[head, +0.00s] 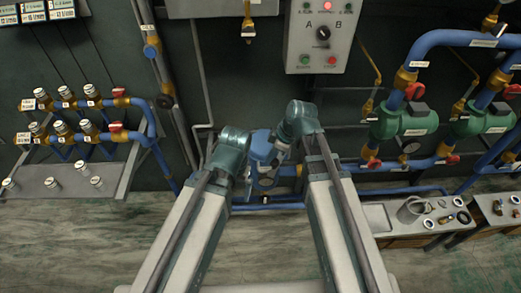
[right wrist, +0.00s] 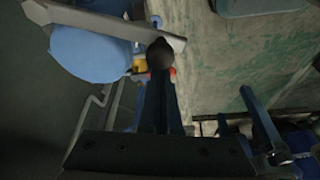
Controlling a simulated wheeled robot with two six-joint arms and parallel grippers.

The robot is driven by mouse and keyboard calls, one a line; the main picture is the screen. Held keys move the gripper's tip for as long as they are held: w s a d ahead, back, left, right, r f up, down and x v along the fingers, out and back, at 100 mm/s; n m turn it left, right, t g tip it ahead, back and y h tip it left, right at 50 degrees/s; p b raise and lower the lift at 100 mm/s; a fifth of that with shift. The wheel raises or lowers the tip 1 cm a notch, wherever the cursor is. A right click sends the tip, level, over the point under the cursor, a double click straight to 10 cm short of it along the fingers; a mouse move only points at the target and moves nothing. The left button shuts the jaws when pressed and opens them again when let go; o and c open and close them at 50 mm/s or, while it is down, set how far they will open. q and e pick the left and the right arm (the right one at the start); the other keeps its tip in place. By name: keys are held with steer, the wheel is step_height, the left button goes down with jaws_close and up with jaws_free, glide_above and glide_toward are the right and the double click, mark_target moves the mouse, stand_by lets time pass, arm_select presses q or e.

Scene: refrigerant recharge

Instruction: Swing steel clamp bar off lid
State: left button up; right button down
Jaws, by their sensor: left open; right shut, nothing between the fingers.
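In the right wrist view a round blue lid (right wrist: 88,55) lies at the upper left. The grey steel clamp bar (right wrist: 95,20) crosses over the lid's edge, and its end sticks out past the lid. A dark round knob (right wrist: 161,54) shows near that end. My right gripper (right wrist: 160,85) is shut and empty, its tips at or just behind the knob; I cannot tell whether they touch. In the head view a blue vessel (head: 263,147) shows between my two arms, with the bar not distinct. My left gripper is hidden behind its teal arm links.
A grey control box (head: 320,35) hangs on the wall above. Valve manifolds (head: 75,120) stand at left; green pumps (head: 405,120) and blue pipes are at right. A low bench (head: 380,216) holds small parts. Grey floor shows at the lower left.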

steer(key=s+d+n+g, duration=0.1)
steer(key=s+d+n, duration=0.1)
steer(key=d, duration=0.5)
steer(key=shift+s, duration=0.2)
steer(key=shift+d, duration=0.1)
stand_by(0.3)
step_height(320, 180, up, 10)
steer(key=p, duration=1)
steer(key=shift+a+n, duration=0.3)
steer(key=shift+a, duration=0.05)
